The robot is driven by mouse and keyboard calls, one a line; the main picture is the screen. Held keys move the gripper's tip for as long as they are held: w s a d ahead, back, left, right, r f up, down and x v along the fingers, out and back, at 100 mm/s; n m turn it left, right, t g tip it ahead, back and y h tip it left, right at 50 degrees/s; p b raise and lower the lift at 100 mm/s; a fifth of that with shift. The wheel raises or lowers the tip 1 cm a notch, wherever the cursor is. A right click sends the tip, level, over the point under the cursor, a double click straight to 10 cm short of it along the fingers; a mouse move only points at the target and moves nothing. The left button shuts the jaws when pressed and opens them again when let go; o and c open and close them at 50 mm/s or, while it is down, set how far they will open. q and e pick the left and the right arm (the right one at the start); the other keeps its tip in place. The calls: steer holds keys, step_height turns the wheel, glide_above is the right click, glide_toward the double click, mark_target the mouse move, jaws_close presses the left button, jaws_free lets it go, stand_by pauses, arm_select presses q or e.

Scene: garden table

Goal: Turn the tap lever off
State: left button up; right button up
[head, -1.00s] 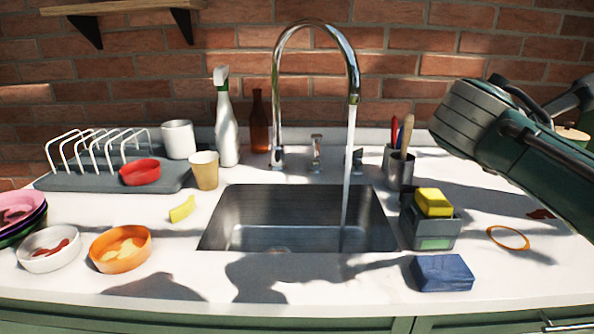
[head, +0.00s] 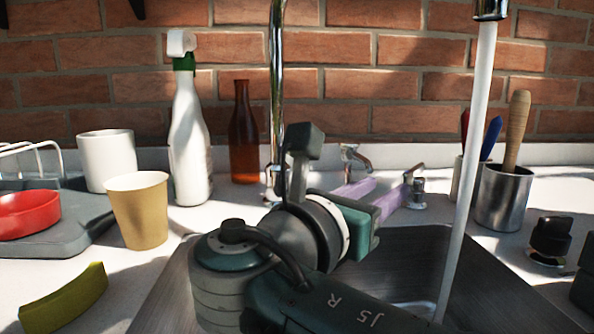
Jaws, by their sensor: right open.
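The tall chrome tap (head: 277,110) stands behind the sink, and its spout end (head: 491,9) is at the top right. Water (head: 468,170) runs from it in a steady stream. Two small chrome fittings with handles stand beside the tap: a middle one (head: 353,155) and a right one (head: 414,190). I cannot tell for sure which is the lever. My right gripper (head: 387,187) is open, with its pale purple fingers pointing to the back right. One finger is in front of the middle fitting's base, the other close to the right fitting. Contact is unclear. My left gripper is out of view.
The steel sink (head: 160,290) lies below my arm. A spray bottle (head: 188,140), brown bottle (head: 244,140), tan cup (head: 139,210) and white mug (head: 107,160) stand left. A steel utensil cup (head: 503,197) stands right. The brick wall is close behind.

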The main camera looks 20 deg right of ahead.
mark_target(403, 179)
steer(key=b+x, duration=0.1)
steer(key=x, duration=0.7)
steer(key=shift+s+d+b, duration=0.15)
steer(key=shift+d+b, duration=0.15)
steer(key=shift+w+d, duration=0.2)
steer(key=shift+d, duration=0.1)
steer(key=shift+c, duration=0.3)
jaws_close()
